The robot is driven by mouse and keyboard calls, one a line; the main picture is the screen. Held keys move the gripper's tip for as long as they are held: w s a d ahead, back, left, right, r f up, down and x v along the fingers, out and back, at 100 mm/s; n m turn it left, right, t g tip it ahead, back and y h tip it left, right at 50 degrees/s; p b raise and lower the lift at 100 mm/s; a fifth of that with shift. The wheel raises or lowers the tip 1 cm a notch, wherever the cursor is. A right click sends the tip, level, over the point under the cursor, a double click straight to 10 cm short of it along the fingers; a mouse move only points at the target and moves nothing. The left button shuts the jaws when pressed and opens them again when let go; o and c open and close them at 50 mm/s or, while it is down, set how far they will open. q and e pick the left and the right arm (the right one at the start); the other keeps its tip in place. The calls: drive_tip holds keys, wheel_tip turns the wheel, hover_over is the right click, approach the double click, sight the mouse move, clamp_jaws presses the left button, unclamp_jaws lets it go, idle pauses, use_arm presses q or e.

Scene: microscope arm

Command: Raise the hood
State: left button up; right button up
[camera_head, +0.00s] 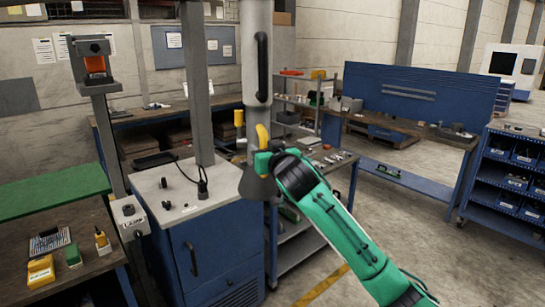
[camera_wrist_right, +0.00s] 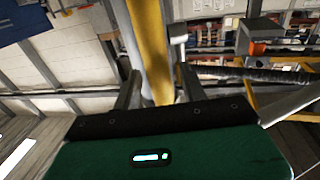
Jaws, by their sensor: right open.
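The hood (camera_head: 257,187) is a grey flared cone at the lower end of a thick vertical pipe (camera_head: 255,95), in the middle of the head view. A yellow handle (camera_head: 262,133) stands just above it. My right gripper (camera_head: 262,158) reaches in from the lower right on a green arm and is at this handle. In the right wrist view, the yellow handle (camera_wrist_right: 150,45) runs between the two fingers of the open right gripper (camera_wrist_right: 157,88). I cannot tell whether either finger touches it. My right gripper hides part of the hood. My left gripper is not in view.
A blue cabinet (camera_head: 222,255) with a pale top stands left of the hood. A grey cart (camera_head: 300,240) with small parts is behind it. A green-topped bench (camera_head: 50,190) is at the left, and blue shelving (camera_head: 510,185) at the right. Open floor lies at the lower right.

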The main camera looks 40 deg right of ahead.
drive_tip(key=b+v, duration=0.4)
drive_tip(key=v, duration=0.9)
drive_tip(key=shift+s+b, duration=0.15)
drive_tip(key=shift+b, duration=0.25)
drive_tip(key=shift+r, duration=0.1)
